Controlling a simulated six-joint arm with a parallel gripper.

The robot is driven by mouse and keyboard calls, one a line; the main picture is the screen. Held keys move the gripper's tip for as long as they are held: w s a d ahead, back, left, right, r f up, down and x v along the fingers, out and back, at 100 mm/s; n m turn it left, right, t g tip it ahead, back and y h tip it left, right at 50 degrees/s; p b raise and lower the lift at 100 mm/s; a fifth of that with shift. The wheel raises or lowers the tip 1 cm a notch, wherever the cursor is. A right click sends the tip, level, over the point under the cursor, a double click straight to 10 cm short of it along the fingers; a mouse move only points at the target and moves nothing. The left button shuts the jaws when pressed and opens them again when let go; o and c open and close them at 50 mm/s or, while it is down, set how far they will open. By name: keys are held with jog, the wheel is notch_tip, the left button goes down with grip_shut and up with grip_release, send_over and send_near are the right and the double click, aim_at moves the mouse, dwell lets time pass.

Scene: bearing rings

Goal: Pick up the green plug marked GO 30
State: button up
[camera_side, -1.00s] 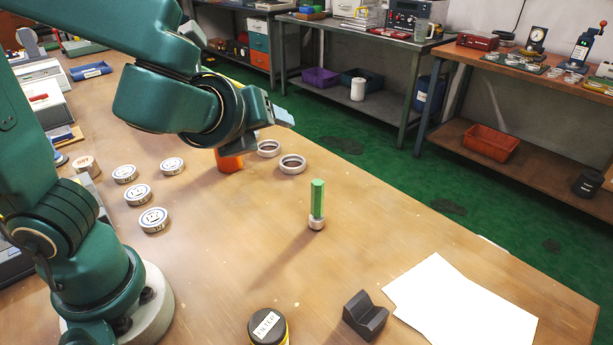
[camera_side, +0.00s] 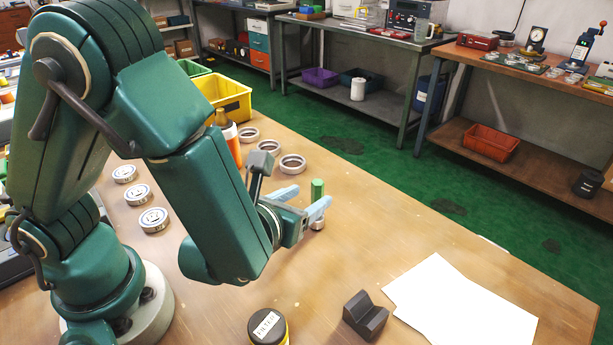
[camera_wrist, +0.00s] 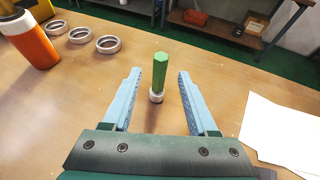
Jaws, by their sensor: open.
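The green plug (camera_side: 317,188) stands upright with a pale metal ring-like foot (camera_side: 317,224) at its base on the wooden bench. In the wrist view the plug (camera_wrist: 160,72) shows as a green hexagonal post, and no marking can be read on it. My gripper (camera_side: 308,203) is open and low over the bench, its two pale blue fingers pointing at the plug. In the wrist view the plug stands between the lines of the fingers of my gripper (camera_wrist: 158,75), a little beyond or near their tips, with a gap on both sides. One finger hides part of the plug in the side view.
Metal rings (camera_side: 292,164) and an orange bottle (camera_wrist: 30,42) stand behind to the left. A dark V-block (camera_side: 365,315), a black-lidded jar (camera_side: 268,327) and white paper (camera_side: 460,305) lie toward the front. A yellow bin (camera_side: 225,97) is at the back. Bench around the plug is clear.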

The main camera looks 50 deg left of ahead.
aim_at(315, 195)
jog(key=shift+w+a+f, duration=0.15)
jog(key=shift+w+f, duration=0.1)
jog(key=shift+f, duration=0.2)
jog(key=shift+x, duration=2.2)
grip_shut()
jog(key=shift+w+r, duration=0.1)
